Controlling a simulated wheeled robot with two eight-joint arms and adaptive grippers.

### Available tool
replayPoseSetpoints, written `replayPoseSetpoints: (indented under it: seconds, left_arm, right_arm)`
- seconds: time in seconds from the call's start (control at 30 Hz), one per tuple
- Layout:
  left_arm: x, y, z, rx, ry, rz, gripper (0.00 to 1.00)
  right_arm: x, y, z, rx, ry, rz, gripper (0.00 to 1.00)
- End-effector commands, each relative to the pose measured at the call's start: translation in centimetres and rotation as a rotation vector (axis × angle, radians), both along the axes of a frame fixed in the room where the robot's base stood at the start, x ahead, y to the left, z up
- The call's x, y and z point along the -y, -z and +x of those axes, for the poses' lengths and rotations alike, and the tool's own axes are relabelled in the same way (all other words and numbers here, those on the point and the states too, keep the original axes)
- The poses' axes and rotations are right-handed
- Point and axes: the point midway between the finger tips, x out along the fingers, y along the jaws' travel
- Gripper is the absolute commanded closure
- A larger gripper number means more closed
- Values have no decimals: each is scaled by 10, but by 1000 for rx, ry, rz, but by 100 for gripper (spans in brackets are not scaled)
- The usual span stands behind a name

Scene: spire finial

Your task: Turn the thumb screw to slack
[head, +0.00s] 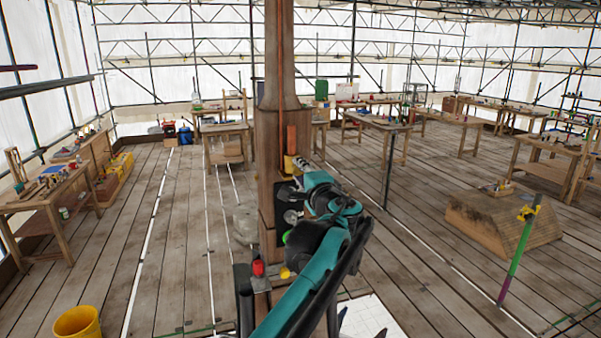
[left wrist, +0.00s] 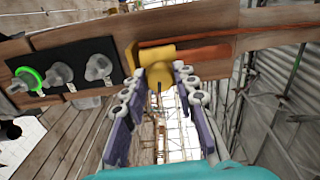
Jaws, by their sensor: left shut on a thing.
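A yellow thumb screw (left wrist: 160,73) sits on the side of the wooden spire post (left wrist: 205,40), by the end of a slot with a reddish-brown strip. It also shows small in the head view (head: 290,163) on the post (head: 283,130). My left gripper (left wrist: 158,84) has a finger on each side of the screw's yellow head and is shut on it. In the head view my left gripper (head: 303,164) reaches the post from the right, partly hidden by its own arm. Two dark tips at the bottom edge may be my right gripper (head: 362,326); their state is unclear.
A black panel (left wrist: 65,70) with several grey knobs and a green ring (left wrist: 30,79) is on the post beside the screw. A yellow bucket (head: 77,322) stands at lower left. A wooden block (head: 500,218) and striped pole (head: 517,255) stand right. Workbenches line the sides.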

Motion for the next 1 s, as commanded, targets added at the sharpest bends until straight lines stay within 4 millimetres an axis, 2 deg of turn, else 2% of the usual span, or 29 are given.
replayPoseSetpoints:
  seconds: [1.0]
  left_arm:
    - [0,2,0,296,-2,-922,100]
  right_arm:
    - [0,1,0,0,0,0,60]
